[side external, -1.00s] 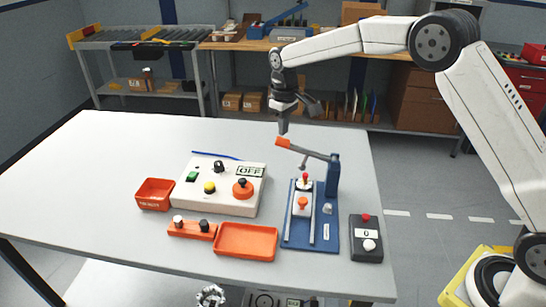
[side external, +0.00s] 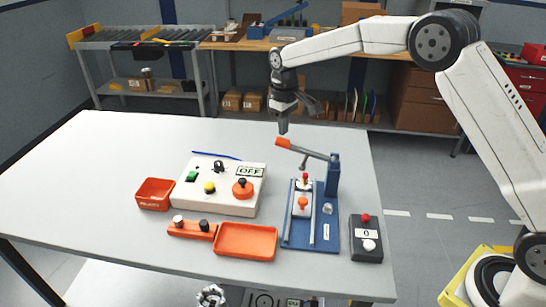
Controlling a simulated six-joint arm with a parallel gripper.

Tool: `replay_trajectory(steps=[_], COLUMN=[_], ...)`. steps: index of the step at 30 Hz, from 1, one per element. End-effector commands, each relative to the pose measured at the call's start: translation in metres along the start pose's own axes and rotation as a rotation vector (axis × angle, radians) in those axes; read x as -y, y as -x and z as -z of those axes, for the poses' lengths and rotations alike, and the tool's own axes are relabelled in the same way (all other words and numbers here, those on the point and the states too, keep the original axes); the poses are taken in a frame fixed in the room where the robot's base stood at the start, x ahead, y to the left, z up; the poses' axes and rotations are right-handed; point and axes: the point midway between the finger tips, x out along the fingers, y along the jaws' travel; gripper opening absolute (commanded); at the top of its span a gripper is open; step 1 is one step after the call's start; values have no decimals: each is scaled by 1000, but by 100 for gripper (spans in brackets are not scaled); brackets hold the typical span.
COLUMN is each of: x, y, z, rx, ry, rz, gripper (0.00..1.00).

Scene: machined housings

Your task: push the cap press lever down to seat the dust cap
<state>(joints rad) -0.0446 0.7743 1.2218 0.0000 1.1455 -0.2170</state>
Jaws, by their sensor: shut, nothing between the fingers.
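The cap press stands on a blue base (side external: 327,236) at the right of the table. Its lever (side external: 308,151) is raised, tilting up to the left from the blue post (side external: 333,174), with an orange grip (side external: 283,142) at its end. Below the lever is a white carriage (side external: 302,210) with an orange knob, and a small red and yellow piece (side external: 305,180) stands behind it. I cannot tell which piece is the dust cap. My gripper (side external: 283,130) is shut and empty, pointing down, with its tips just above the orange grip; I cannot tell whether they touch.
A white control box (side external: 222,205) with an OFF display stands left of the press. Orange trays (side external: 245,241) and a small orange bin (side external: 155,194) lie in front and left. A dark button box (side external: 366,240) stands right. The table's left part is clear.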

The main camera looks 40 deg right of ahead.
Motion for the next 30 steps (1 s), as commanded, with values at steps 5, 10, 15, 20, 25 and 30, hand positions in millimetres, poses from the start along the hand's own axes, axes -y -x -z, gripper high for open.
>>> replay_trajectory(steps=[5, 10, 15, 20, 25, 30], x=[0, 0, 0, 0, 0, 0], y=[0, 0, 0, -3, -8, -12], z=[0, 0, 0, 0, 0, 0], rx=[0, 0, 0, 1, 0, 1], ry=[0, 0, 0, 0, 0, 0], rz=[0, 0, 0, 0, 0, 0], gripper=[0, 0, 0, 0, 0, 0])
